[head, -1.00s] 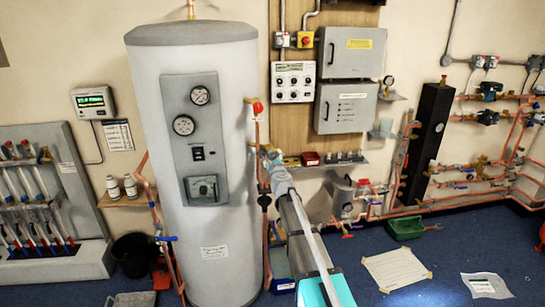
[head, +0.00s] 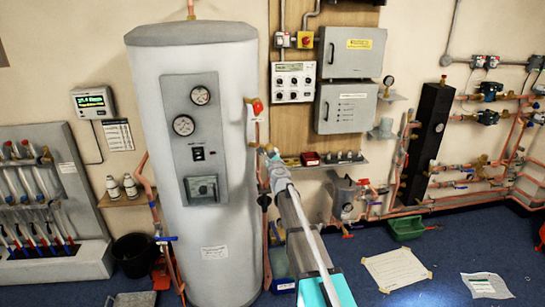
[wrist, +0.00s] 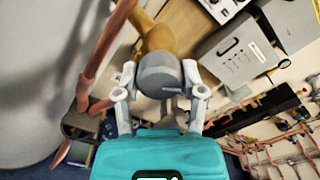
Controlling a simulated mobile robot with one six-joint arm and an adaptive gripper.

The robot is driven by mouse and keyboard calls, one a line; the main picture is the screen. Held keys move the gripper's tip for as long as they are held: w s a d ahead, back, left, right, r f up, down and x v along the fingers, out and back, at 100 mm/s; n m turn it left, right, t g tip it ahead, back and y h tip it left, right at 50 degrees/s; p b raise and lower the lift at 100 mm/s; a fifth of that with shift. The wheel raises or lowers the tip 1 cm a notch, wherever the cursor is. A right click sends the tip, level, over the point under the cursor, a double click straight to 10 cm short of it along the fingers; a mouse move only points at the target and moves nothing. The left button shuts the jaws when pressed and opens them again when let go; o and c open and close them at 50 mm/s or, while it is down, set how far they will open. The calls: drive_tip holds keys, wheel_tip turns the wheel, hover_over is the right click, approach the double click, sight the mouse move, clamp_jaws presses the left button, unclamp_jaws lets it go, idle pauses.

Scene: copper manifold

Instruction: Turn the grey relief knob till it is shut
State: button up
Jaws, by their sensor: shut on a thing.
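The grey relief knob (wrist: 160,74) is a round cap in the wrist view, in front of a brass valve body (wrist: 158,38) on the copper pipework. My gripper (wrist: 160,88) has one finger on each side of the knob and is shut on it. In the head view my gripper (head: 269,152) reaches the pipe just right of the tall cylinder (head: 231,240). The knob is too small and too covered there to make out. I cannot tell from the frames how far the knob is turned.
A red-handled valve (head: 257,107) sits on the pipe above my gripper. A shelf (head: 330,164) with small items is close on the right. Grey control boxes (head: 345,107) hang above it. The copper pipe (wrist: 108,45) runs close by on the left.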

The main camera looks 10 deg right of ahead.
drive_tip(key=shift+d, duration=0.2)
drive_tip(key=shift+c, duration=0.6)
drive_tip(key=shift+a, duration=0.15)
drive_tip(key=shift+n, duration=0.4)
drive_tip(key=n, duration=1.1)
drive_tip(key=shift+n, duration=0.3)
drive_tip(key=o, duration=1.1)
drive_tip(key=shift+o, duration=0.2)
